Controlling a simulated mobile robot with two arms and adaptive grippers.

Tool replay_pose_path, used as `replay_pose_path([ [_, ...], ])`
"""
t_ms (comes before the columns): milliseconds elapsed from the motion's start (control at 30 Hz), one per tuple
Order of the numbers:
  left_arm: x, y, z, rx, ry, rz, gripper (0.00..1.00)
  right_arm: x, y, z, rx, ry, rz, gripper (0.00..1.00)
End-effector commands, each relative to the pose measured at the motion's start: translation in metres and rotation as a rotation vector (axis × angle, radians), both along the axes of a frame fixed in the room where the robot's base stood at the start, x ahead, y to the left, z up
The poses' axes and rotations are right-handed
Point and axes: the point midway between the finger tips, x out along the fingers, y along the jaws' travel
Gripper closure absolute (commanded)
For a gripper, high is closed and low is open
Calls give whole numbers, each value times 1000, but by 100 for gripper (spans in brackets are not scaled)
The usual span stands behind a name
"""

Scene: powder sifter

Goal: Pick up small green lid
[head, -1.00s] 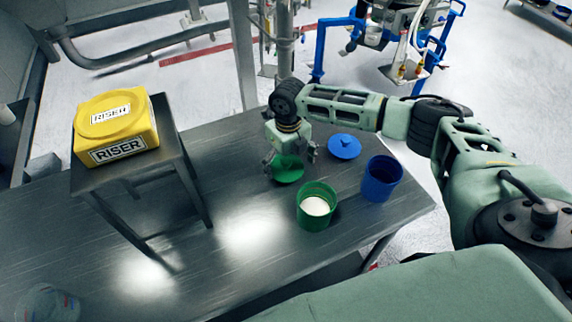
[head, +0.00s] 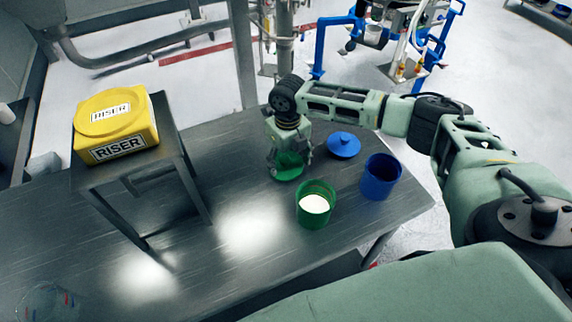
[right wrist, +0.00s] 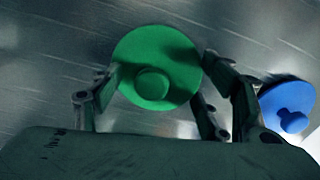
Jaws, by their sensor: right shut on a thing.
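The small green lid (head: 289,171) is a round disc with a knob, on the metal table behind the green container. My right gripper (head: 287,163) is directly above it, pointing down, shut on the green lid. In the right wrist view the lid (right wrist: 155,50) is between the fingers, knob facing the camera. I cannot tell whether the lid is still touching the table. The open green container (head: 316,208) holds white powder and stands just in front of the lid. My left gripper is not in view.
A blue lid (head: 343,146) and an open blue container (head: 381,178) stand to the right of the green lid. A yellow RISER box (head: 115,125) rests on a dark raised stand (head: 181,165) at the left. The table's middle is clear.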

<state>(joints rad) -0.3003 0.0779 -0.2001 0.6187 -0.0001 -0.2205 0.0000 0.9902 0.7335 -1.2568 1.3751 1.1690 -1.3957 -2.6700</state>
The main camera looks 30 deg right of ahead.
Motion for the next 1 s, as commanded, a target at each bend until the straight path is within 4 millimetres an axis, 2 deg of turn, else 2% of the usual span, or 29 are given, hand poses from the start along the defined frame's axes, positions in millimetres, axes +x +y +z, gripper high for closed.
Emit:
replay_pose_path([
  [33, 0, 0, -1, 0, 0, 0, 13, -6, 1, -8, -2, 16, 5, 58],
  [167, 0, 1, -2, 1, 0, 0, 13, -7, 2, -6, -1, 17, 6, 58],
  [233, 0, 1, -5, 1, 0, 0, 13, -6, 2, 0, -1, 17, 6, 65],
  [300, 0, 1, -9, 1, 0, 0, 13, -5, 1, 11, -2, 14, 6, 87],
  [500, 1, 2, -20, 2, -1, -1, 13, -3, 1, 54, -1, 7, 4, 87],
  [700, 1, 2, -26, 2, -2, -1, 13, -3, 1, 87, 0, 7, -6, 87],
  [867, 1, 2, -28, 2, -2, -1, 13, -8, 6, 98, 4, 8, -109, 87],
  [1000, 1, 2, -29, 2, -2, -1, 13, -16, 14, 101, 9, 10, -302, 87],
])
